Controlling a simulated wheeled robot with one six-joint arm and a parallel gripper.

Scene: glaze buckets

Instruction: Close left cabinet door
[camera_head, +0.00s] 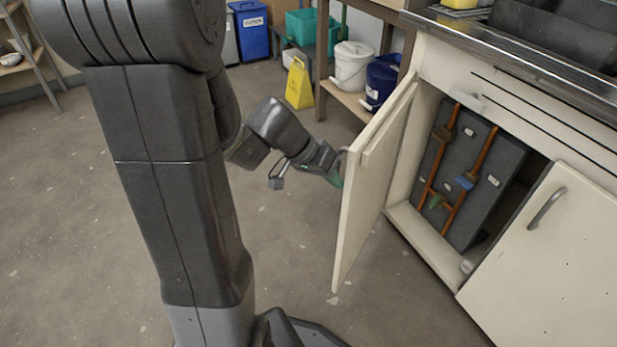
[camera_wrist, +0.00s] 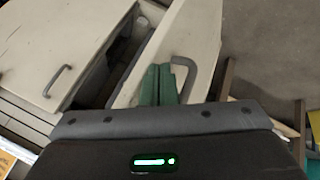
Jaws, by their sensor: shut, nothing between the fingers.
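The left cabinet door (camera_head: 372,175) is cream and stands wide open, swung out from the cabinet under the counter. My gripper (camera_head: 336,178) is at the door's outer face, on the side away from the cabinet, and is partly hidden by the door edge in the head view. In the wrist view, its green fingers (camera_wrist: 158,75) are shut and empty in front of the left door (camera_wrist: 185,28). They are beside the grey door handle (camera_wrist: 192,76); I cannot tell whether they touch door or handle.
The right cabinet door (camera_head: 550,262) is shut. Inside the cabinet is a dark panel (camera_head: 468,165) with orange pipes. A shelf with a white bucket (camera_head: 351,66) and a blue bucket (camera_head: 382,80) stands behind the open door. A yellow floor sign (camera_head: 299,84) stands nearby. The floor at left is clear.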

